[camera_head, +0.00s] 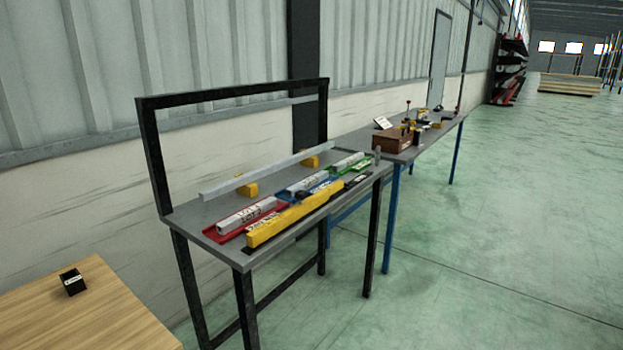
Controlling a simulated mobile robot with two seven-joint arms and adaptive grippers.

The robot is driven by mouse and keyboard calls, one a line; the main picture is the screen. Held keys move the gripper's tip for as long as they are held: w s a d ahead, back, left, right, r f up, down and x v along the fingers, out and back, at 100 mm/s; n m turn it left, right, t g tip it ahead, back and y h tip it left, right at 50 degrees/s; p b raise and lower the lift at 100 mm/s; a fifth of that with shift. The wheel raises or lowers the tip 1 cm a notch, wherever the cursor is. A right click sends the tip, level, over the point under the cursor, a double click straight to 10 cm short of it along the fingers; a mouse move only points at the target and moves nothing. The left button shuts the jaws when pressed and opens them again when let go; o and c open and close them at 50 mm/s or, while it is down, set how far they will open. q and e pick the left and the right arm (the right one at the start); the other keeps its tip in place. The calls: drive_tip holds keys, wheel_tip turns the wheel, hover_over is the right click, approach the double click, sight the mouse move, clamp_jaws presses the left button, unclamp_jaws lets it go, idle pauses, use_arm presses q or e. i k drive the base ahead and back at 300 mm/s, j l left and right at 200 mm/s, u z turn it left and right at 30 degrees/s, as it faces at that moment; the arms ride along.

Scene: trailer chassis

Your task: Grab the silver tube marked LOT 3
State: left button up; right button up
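Three short silver tubes lie in coloured trays on a grey workbench (228,252) with a black frame. One tube (248,215) lies in a red tray (222,238) at the near end. Another tube (308,183) lies in a blue tray (283,194) in the middle. The third tube (349,161) lies in a green tray (335,172) at the far end. Each tube carries dark lettering, too small to read surely, so I cannot tell which is LOT 3. Neither of my grippers is in view.
A long silver bar (265,172) rests on yellow blocks (246,190) behind the trays. A yellow bar (295,213) lies along the front. A wooden table (75,315) with a black cube (73,282) is at lower left. The green floor at right is clear.

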sight(304, 185)
drive_tip(key=i+l+u, duration=0.1)
drive_tip(key=i+l, duration=0.55)
drive_tip(key=l, duration=0.2)
drive_tip(key=i+l+u, duration=0.15)
drive_tip(key=i+l, duration=0.2)
drive_tip(key=i+l+u, duration=0.1)
drive_tip(key=i+l, duration=0.2)
drive_tip(key=l, duration=0.25)
